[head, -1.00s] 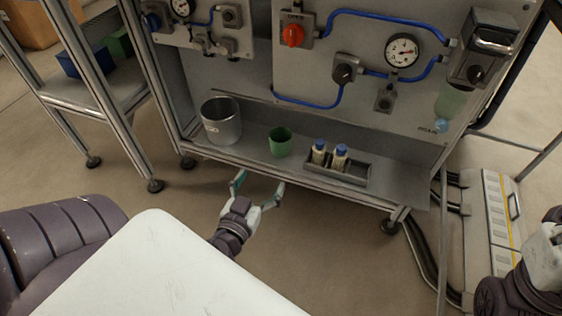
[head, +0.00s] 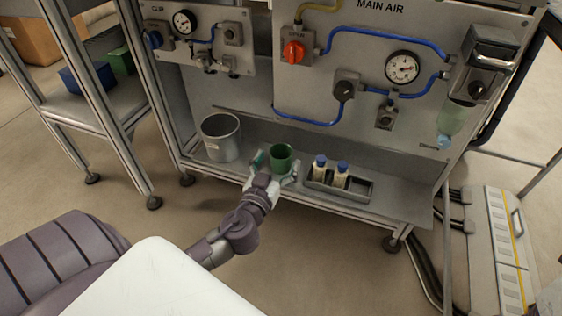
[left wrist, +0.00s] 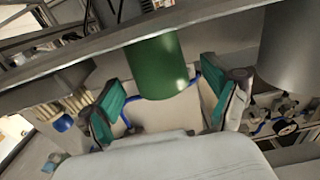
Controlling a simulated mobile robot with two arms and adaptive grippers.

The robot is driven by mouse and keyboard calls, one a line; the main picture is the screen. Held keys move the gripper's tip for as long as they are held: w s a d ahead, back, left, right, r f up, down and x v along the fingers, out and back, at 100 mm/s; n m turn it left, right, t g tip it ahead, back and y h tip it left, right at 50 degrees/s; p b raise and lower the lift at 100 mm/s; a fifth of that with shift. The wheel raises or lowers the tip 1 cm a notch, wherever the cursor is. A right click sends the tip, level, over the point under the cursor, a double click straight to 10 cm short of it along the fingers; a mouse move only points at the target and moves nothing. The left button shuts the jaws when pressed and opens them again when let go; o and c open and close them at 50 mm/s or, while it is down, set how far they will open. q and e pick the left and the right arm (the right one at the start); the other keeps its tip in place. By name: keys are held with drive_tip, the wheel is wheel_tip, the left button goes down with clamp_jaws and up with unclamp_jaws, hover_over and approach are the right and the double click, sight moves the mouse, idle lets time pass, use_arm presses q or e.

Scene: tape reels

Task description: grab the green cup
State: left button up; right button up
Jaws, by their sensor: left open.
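The green cup (head: 281,157) stands upright on the grey shelf (head: 390,196) at the bottom of the panel. My left gripper (head: 272,166) is open at the shelf's front edge, with its fingers spread to either side of the cup. In the left wrist view, the green cup (left wrist: 158,66) shows between the two teal finger pads of my left gripper (left wrist: 160,105), with a gap on each side. My right gripper is not in view.
A grey metal bucket (head: 221,138) stands left of the cup. The panel with gauges and blue hoses (head: 370,70) rises behind the shelf.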

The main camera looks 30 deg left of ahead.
use_arm(q)
drive_tip(key=shift+x, duration=1.25)
drive_tip(key=c, duration=1.1)
